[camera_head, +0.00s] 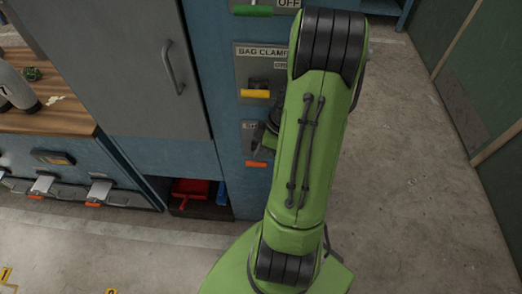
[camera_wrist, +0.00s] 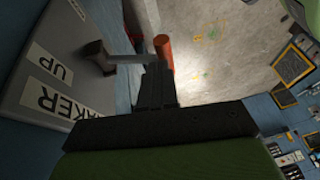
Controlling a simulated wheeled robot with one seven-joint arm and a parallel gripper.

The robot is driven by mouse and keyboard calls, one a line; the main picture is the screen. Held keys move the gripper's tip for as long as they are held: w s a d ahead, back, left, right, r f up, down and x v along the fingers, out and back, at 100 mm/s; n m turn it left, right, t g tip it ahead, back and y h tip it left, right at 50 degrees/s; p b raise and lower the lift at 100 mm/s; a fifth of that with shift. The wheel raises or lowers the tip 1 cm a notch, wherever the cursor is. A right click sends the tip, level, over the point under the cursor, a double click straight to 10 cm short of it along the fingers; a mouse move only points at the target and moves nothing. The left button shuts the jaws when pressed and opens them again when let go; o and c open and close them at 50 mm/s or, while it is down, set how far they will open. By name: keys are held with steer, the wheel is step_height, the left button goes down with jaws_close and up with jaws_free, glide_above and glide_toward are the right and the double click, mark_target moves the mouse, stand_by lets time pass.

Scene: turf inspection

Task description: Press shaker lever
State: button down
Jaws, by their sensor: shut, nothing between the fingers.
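The shaker panel (camera_head: 247,140) is the lowest grey plate on the blue cabinet, partly hidden by my arm. In the wrist view its plate (camera_wrist: 88,22) carries the labels SHAKER and UP, turned in the picture. The lever's orange-red handle (camera_head: 256,164) sticks out below the panel; the wrist view shows this handle (camera_wrist: 163,48) at the end of a grey arm from a pivot (camera_wrist: 97,54). My gripper (camera_wrist: 156,68) is shut and empty, its tips overlapping the lever arm beside the handle. I cannot tell whether they touch.
Above are the bag clamp panel with a yellow lever (camera_head: 256,93) and a green lever (camera_head: 252,11). A grey cabinet door (camera_head: 130,65) and a wooden worktop (camera_head: 55,118) are at left. A red bin (camera_head: 190,188) sits low. Floor at right is clear.

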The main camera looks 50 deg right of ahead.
steer(key=shift+a+f, duration=0.1)
steer(key=shift+f, duration=0.05)
steer(key=shift+s+a+f+b, duration=0.25)
steer(key=shift+f+b, duration=0.15)
steer(key=shift+b, duration=0.2)
steer(key=shift+s+a+f+b, duration=0.1)
steer(key=shift+a+f+b, duration=0.1)
steer(key=shift+f+b, duration=0.3)
steer(key=shift+s+a+f+b, duration=0.2)
steer(key=shift+a+f+b, duration=0.05)
steer(key=shift+f+b, duration=0.7)
steer(key=shift+s+a+f+b, duration=0.2)
steer(key=shift+f+b, duration=0.5)
steer(key=shift+b, duration=0.45)
steer(key=shift+s+a+f+b, duration=0.2)
steer(key=shift+a+f+b, duration=0.05)
steer(key=shift+f+b, duration=0.7)
steer(key=shift+r, duration=0.1)
